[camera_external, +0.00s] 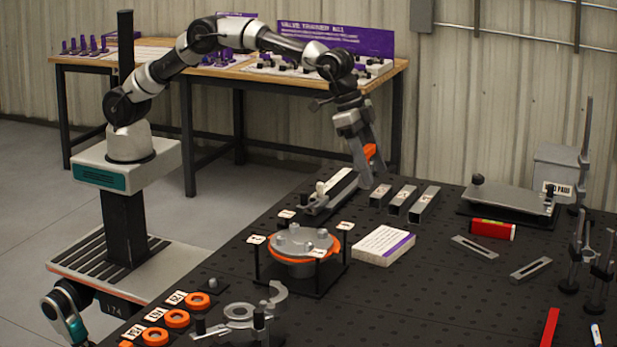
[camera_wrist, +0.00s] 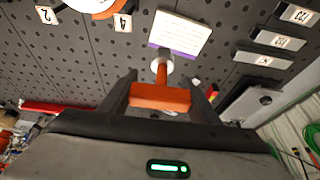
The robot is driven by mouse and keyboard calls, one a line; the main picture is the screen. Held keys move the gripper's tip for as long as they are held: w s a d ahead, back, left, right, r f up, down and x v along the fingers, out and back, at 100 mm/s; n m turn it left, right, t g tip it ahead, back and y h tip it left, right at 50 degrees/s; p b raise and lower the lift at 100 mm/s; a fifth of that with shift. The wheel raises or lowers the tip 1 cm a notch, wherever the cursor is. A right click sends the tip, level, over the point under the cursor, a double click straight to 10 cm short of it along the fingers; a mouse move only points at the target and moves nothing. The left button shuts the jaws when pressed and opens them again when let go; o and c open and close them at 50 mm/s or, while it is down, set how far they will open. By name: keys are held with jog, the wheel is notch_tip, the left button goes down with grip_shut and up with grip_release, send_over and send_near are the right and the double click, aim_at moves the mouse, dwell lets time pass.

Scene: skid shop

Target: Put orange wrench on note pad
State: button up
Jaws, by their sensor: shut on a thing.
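The orange wrench (camera_wrist: 160,97) has a thick orange bar across my gripper and a stem ending in a silver tip. My gripper (camera_external: 366,172) is shut on it, above the far side of the dark table, and an orange part of the wrench (camera_external: 370,151) shows between the fingers. In the wrist view my gripper (camera_wrist: 160,98) has one finger at each end of the bar. The note pad (camera_external: 384,245) is white with a purple edge and lies flat on the table. In the wrist view the silver tip overlaps the near edge of the note pad (camera_wrist: 181,30).
A grey fixture with an orange ring (camera_external: 300,245) stands left of the pad. Labelled metal blocks (camera_external: 403,199) and a long grey rail (camera_external: 328,193) lie behind it. A red box (camera_external: 492,229) and slotted bars (camera_external: 475,247) lie to the right. Front of the pad is clear.

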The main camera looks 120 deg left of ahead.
send_over(379, 239)
jog(key=shift+d+f+p, duration=0.1)
jog(key=shift+f+p, duration=0.4)
jog(key=shift+f, duration=7)
jog(key=shift+f, duration=0.1)
jog(key=shift+f, duration=0.15)
jog(key=o, duration=1.2)
